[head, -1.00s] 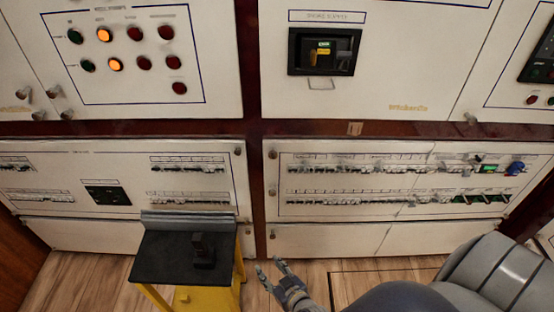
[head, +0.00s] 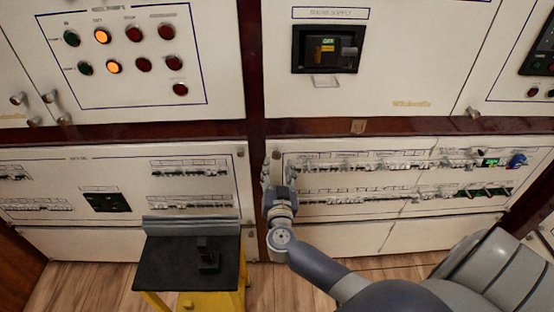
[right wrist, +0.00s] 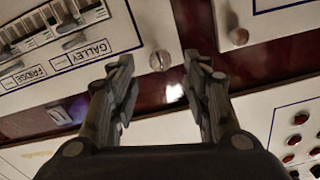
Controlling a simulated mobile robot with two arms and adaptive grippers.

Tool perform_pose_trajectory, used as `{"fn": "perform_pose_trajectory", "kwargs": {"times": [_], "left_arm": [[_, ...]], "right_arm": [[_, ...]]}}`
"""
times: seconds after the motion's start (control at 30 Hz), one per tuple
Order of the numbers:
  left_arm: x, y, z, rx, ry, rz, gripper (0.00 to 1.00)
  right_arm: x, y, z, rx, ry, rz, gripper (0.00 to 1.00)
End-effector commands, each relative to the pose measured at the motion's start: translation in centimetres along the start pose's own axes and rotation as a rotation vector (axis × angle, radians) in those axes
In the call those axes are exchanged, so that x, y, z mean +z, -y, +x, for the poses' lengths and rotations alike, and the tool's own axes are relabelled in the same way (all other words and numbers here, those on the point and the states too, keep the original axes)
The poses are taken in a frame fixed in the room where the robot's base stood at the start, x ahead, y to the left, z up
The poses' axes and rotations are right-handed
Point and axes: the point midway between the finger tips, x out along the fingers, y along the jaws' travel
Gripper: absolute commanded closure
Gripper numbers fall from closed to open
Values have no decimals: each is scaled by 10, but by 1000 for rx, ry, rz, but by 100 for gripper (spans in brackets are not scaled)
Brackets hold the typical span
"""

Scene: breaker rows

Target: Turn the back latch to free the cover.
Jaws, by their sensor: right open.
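The breaker cover is the cream lower-right panel (head: 345,236) with rows of switches. A small round metal latch knob (right wrist: 160,60) sits at its corner in the right wrist view, near the GALLEY label. My left gripper is not in view.
A dark-topped yellow stand (head: 185,268) with a small black object (head: 208,255) on it stands left of my right arm. A second knob (right wrist: 238,37) is on the neighbouring panel across the dark red strip (right wrist: 170,55). The wood floor between stand and panels is narrow.

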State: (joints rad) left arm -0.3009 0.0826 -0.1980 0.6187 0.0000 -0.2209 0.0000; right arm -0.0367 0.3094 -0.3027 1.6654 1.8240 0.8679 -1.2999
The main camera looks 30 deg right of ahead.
Motion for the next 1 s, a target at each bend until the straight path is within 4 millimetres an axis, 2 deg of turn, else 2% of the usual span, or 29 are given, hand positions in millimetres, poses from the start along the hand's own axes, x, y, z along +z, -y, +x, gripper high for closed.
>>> {"fn": "perform_pose_trajectory", "kwargs": {"times": [0.1,0.3,0.67,0.87,1.0], "left_arm": [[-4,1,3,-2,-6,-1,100],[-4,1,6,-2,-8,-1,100],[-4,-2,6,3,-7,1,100],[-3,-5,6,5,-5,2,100],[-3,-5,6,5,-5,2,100]], "right_arm": [[0,0,23,0,-3,0,56],[0,0,45,0,-2,0,56],[0,0,50,0,0,0,56],[0,0,50,0,0,1,99],[0,0,50,0,0,1,100]]}}
